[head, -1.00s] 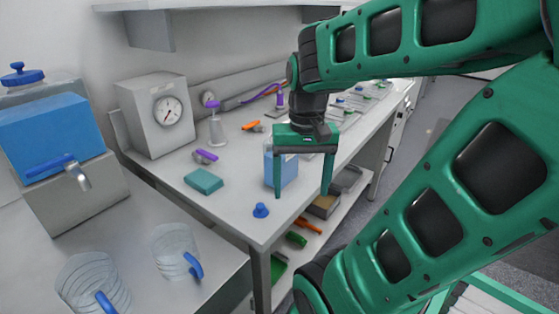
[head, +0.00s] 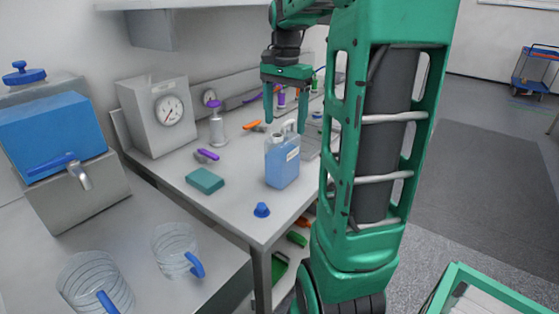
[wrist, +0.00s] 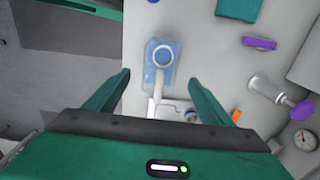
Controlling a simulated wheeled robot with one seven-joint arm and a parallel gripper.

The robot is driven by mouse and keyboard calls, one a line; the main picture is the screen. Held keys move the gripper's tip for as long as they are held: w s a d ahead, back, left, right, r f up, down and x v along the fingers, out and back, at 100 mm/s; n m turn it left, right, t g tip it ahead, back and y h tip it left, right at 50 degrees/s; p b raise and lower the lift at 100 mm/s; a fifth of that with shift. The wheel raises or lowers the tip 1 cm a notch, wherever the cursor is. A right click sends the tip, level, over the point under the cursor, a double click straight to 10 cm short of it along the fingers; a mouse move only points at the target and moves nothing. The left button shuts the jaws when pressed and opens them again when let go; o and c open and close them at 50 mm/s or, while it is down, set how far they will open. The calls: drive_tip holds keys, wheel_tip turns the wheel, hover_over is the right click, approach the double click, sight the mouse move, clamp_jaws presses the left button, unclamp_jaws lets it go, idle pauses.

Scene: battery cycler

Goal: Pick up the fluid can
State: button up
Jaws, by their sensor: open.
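The fluid can (head: 282,166) is a translucent container with blue fluid, a pale handle and an open round neck. It stands upright on the bench near its front edge. My gripper (head: 285,110) is open and empty, above and behind the can in the head view. In the wrist view the can (wrist: 161,62) lies ahead of the two spread fingers, with its neck facing the camera and its handle pointing towards my gripper (wrist: 160,85). The fingers do not appear to touch it. A blue cap (head: 262,210) lies on the bench in front of the can.
A teal block (head: 205,181), a purple-handled item (head: 207,155) and a dispenser bottle (head: 216,125) stand left of the can. A gauge box (head: 158,115) is at the back. Two clear jugs and a blue tank (head: 55,135) occupy the left bench.

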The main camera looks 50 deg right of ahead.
sight(283, 138)
drive_tip(key=shift+a+f, duration=0.2)
drive_tip(key=shift+f, duration=2.85)
drive_tip(key=shift+w, duration=0.1)
clamp_jaws()
